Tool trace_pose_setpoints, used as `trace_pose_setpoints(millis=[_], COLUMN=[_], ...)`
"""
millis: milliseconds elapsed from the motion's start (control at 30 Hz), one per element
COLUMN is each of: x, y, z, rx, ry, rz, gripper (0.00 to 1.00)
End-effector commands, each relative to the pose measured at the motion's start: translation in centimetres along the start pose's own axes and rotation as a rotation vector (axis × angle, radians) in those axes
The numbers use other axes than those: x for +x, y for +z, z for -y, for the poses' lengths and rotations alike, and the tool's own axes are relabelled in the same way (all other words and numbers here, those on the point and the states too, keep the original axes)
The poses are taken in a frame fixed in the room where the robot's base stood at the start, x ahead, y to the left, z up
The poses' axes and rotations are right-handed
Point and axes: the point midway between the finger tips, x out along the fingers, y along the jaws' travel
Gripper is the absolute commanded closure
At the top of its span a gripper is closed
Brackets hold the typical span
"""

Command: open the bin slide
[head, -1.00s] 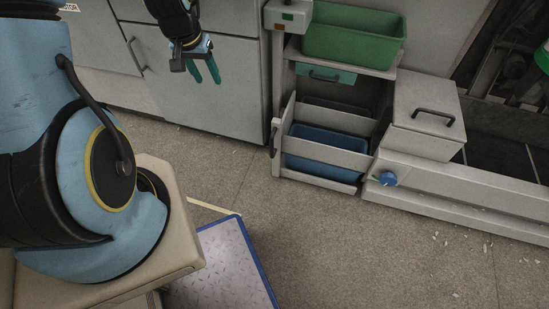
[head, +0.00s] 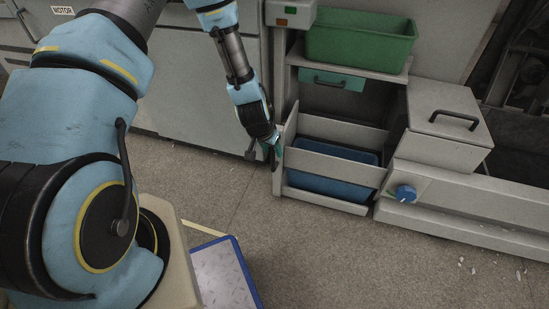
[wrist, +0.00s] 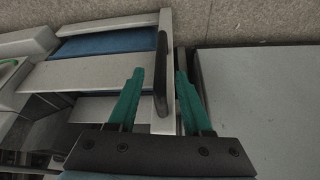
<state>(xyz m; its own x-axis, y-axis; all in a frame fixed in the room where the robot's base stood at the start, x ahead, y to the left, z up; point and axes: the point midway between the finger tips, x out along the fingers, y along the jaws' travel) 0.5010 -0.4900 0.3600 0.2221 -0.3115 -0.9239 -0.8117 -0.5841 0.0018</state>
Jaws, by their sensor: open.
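The bin slide (head: 331,165) is a light grey open-sided frame low in the shelf unit, with a blue bin (head: 332,184) in it. In the wrist view the slide's grey panel (wrist: 105,74) and the blue bin (wrist: 108,43) lie to the left. A dark upright handle (wrist: 160,76) is on the slide's end. My gripper (wrist: 160,72) is open, with one green finger on each side of the handle as seen from the wrist. Contact cannot be told. In the head view my gripper (head: 272,150) is at the slide's left end and hides the handle.
A green bin (head: 360,42) stands above, over a small green drawer (head: 332,81). Grey cabinets (head: 195,90) stand close on the left.

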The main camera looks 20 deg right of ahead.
Motion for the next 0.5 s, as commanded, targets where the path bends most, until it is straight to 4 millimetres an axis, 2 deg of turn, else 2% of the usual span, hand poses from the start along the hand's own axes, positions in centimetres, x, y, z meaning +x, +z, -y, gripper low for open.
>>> trace_pose_setpoints(millis=[33,200,500], x=[1.3,3.7,5.1], y=[0.1,0.1,0.0], z=[0.0,0.0,0.0], rx=[-0.001,0.0,-0.001], ry=[0.001,0.001,0.0], rz=[0.001,0.0,0.0], gripper=[0.5,0.5,0.5])
